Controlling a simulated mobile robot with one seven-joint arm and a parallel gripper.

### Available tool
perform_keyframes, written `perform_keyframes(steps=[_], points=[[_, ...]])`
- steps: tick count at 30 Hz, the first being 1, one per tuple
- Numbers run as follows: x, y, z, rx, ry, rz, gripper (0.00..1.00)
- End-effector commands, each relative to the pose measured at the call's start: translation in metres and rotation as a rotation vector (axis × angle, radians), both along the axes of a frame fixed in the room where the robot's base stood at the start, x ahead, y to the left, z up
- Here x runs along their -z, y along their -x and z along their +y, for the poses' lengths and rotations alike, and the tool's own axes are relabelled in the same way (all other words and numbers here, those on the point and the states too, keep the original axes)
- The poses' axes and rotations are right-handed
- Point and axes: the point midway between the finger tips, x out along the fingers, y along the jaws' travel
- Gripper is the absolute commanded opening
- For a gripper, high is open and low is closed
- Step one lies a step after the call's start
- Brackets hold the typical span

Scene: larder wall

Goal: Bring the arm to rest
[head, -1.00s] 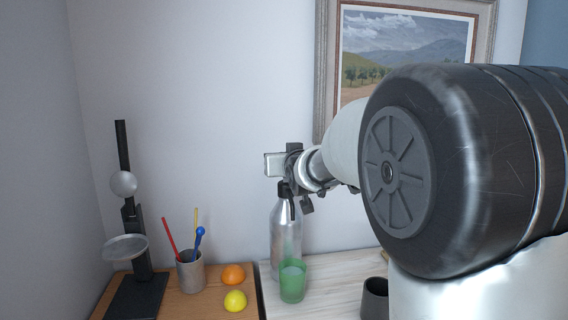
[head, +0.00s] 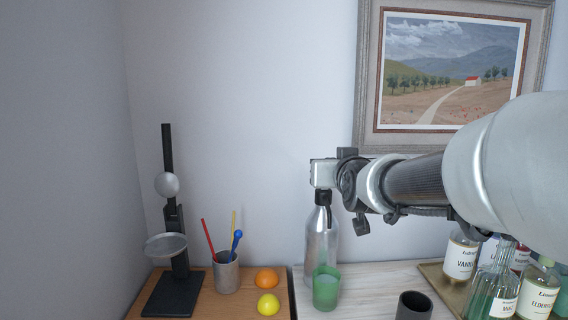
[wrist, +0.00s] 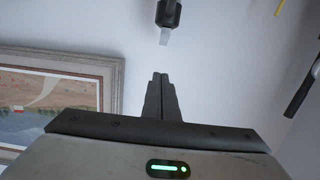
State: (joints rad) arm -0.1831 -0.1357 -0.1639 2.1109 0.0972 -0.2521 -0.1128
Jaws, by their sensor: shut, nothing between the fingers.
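My gripper (wrist: 160,78) shows in the wrist view with its two dark fingers together, shut and with nothing between them. In the head view my arm reaches in from the right, and its hand is in front of the wall, at the top of a silver bottle (head: 318,245) in the picture. The fingertips are hard to make out there against the bottle's dark top. I cannot tell from this view how far apart they are. In the wrist view a dark spout-like piece with a pale tip (wrist: 168,14) lies beyond the fingers.
A green glass (head: 326,291) stands by the bottle, with a dark cup (head: 414,306) to the right. Several labelled bottles crowd a tray at the right. At left are a dark stand (head: 172,290), a cup of stirrers (head: 227,276), an orange (head: 266,279) and a lemon (head: 268,304).

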Motion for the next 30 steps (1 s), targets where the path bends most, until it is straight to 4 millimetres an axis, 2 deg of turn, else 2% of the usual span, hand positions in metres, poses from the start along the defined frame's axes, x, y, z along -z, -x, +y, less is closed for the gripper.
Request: perform_keyframes(steps=[12,14,16,17,20,24,30], points=[[0.001,0.001,0.0,-0.001,-0.001,0.004,0.0],[0.004,0.008,0.0,-0.003,-0.004,0.025,0.0],[0.014,0.025,0.0,-0.011,-0.011,0.084,0.0],[0.021,0.037,0.001,-0.016,-0.016,0.123,0.0],[0.053,0.09,0.003,-0.033,-0.027,0.29,0.0],[0.102,0.175,0.005,-0.042,-0.025,0.534,0.0],[0.155,0.276,0.002,-0.02,-0.01,0.8,0.0]])
